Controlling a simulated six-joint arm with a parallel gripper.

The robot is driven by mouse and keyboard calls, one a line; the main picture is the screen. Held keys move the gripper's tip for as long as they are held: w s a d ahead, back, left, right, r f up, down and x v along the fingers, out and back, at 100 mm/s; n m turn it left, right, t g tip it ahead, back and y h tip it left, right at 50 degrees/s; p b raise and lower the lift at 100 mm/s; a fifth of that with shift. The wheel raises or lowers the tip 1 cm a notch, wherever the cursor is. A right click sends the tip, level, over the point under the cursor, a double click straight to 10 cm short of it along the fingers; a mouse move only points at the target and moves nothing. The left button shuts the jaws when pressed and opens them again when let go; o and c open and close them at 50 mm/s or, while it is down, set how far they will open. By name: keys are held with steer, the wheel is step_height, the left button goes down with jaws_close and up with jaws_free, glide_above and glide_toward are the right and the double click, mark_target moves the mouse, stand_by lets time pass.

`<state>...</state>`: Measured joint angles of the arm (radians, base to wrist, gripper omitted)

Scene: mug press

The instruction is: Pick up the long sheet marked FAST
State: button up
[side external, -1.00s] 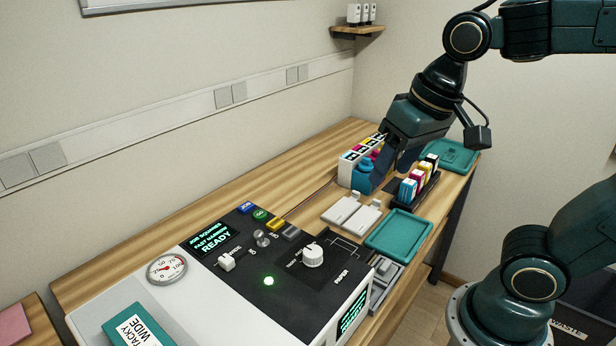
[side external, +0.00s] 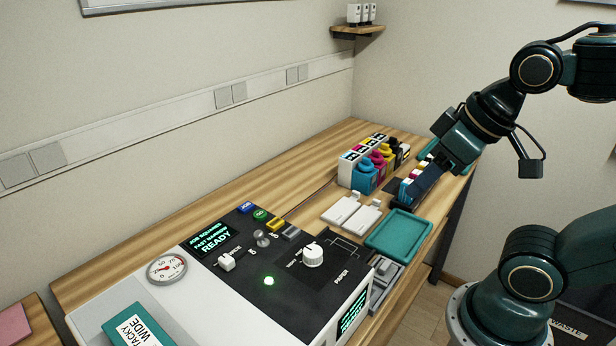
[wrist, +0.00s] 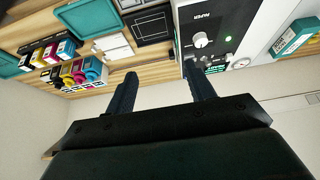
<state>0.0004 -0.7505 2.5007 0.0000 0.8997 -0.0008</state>
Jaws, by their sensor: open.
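I cannot make out a long sheet marked FAST in either view; the word FAST shows only on the machine's green-lettered display (side external: 212,238). A teal item with a white label reading TACKY WIDE (side external: 140,325) lies at the lower left on the machine, and a teal and white item also shows at the right of the wrist view (wrist: 297,36).
The machine (side external: 310,300) has knobs, buttons and a lit green lamp. A teal tray (side external: 400,235) lies right of two pale grey blocks (side external: 352,213). Coloured ink bottles (side external: 364,178) stand behind. Bare wood (side external: 230,180) runs along the wall.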

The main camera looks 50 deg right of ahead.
steer(key=shift+c, duration=0.5)
steer(key=shift+w, duration=0.1)
steer(key=n+g, duration=0.6)
steer(key=n, duration=1.2)
glide_above(357, 192)
step_height(357, 192, down, 16)
steer(key=shift+a+f, duration=0.1)
steer(key=shift+f, duration=4.1)
steer(key=shift+f, duration=0.1)
